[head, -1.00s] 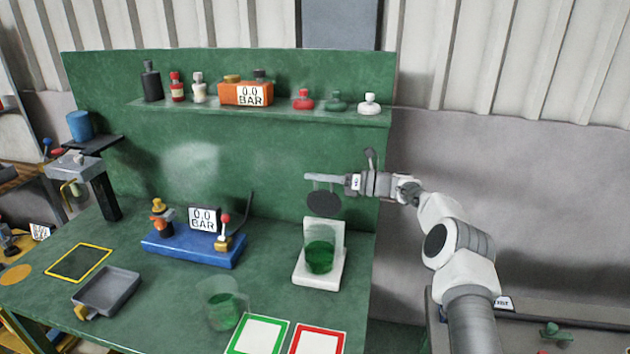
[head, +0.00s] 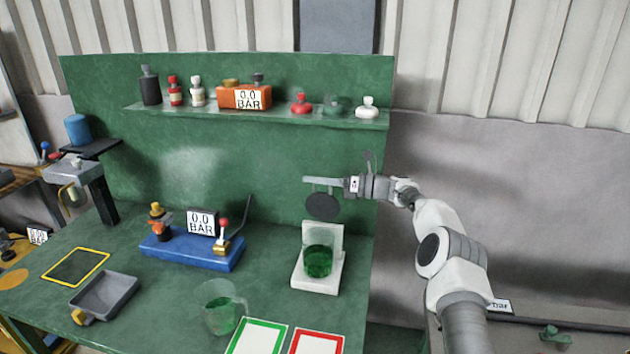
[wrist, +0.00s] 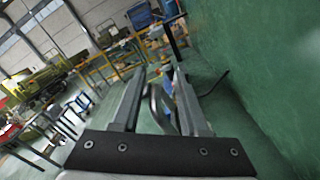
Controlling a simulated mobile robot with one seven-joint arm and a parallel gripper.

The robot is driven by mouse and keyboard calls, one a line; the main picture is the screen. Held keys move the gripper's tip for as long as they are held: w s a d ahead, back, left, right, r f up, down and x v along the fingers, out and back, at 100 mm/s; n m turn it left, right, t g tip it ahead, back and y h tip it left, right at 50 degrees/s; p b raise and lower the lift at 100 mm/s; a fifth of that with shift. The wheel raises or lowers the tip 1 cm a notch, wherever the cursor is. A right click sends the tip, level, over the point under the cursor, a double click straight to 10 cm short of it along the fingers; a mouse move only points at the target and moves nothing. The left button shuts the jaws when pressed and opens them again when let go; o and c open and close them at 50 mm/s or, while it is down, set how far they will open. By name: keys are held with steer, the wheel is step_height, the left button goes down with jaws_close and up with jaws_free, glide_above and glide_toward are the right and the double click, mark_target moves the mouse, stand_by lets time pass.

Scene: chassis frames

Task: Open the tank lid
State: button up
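The tank (head: 319,262) is a clear vessel of green liquid on a white stand (head: 329,284) with a white back plate. A dark round lid (head: 322,206) is above the tank, apart from its rim, with its flat face towards the head camera. Thin posts rise from it to my gripper (head: 322,181), which reaches in from the right just above. In the wrist view, my gripper's two fingers (wrist: 160,80) stand apart, and a grey curved handle (wrist: 160,105) lies between them with a gap visible. Whether the lid is joined to the stand cannot be told.
A shelf (head: 270,113) with bottles and an orange gauge runs behind and above. A blue base (head: 192,250) with a gauge and lever stands left of the tank. A clear jug (head: 222,312), a grey tray (head: 105,297) and green and red frames (head: 257,338) are in front.

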steer(key=s+d+b, duration=0.2)
steer(key=d, duration=1.5)
steer(key=shift+s+d, duration=0.15)
steer(key=shift+s, duration=0.05)
